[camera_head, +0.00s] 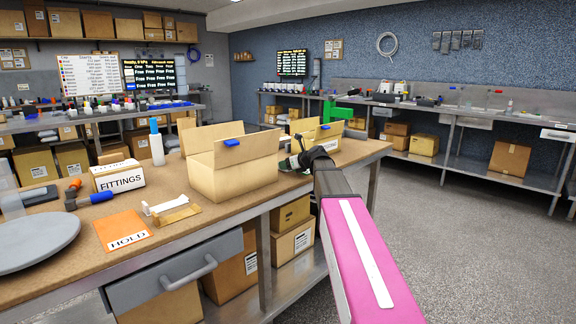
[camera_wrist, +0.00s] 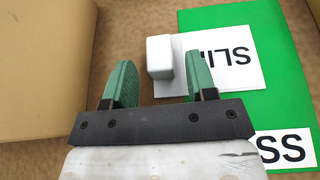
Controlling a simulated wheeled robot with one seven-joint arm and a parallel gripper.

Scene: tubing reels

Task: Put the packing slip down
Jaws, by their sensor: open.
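The packing slip (camera_wrist: 225,70) is a white sheet with black letters reading "SLI", upside down. It lies partly on a green sheet (camera_wrist: 262,30) and partly on the brown bench top in the wrist view. A small white block (camera_wrist: 160,57) stands at its left edge, perhaps its grip. My gripper (camera_wrist: 161,66) is open, its green fingers on either side of the block, with gaps showing on both sides. In the head view my gripper (camera_head: 298,160) is low at the bench, beside an open carton. The slip cannot be made out there.
The open carton (camera_head: 235,180) stands left of my gripper; another carton (camera_head: 318,135) is behind it. An orange HOLD sheet (camera_head: 123,229), a FITTINGS box (camera_head: 118,177) and a grey disc (camera_head: 40,243) are on the bench at left. Cardboard (camera_wrist: 40,65) borders the slip area at left.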

